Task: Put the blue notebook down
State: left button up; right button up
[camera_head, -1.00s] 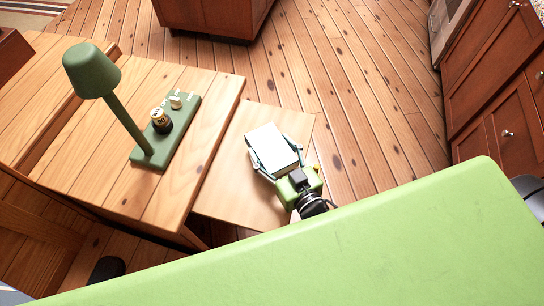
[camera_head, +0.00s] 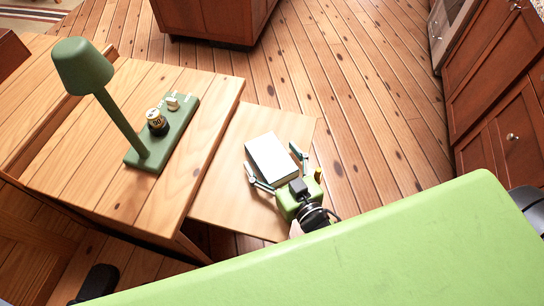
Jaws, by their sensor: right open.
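The notebook (camera_head: 270,157) shows a pale, nearly white top face with a dark edge; no clear blue shows. It appears to lie flat on a low light-wood surface (camera_head: 228,207) beside the table. My right gripper (camera_head: 272,162) is open, with one finger on each side of the notebook's near end. The fingers stand apart from its sides. The underside of the notebook is hidden. My left gripper is not in view.
A higher wooden table (camera_head: 95,190) stands to the left. Wooden cabinets (camera_head: 495,120) stand at the right. The plank floor between is clear.

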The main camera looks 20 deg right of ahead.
aim_at(282, 173)
jog(key=shift+s+r, duration=0.1)
jog(key=shift+r, duration=0.05)
jog(key=b+v, duration=0.1)
jog(key=v, duration=0.9)
jog(key=shift+s+d, duration=0.1)
jog(key=shift+s, duration=0.15)
jog(key=shift+s+d+r, duration=0.1)
jog(key=shift+s, duration=0.5)
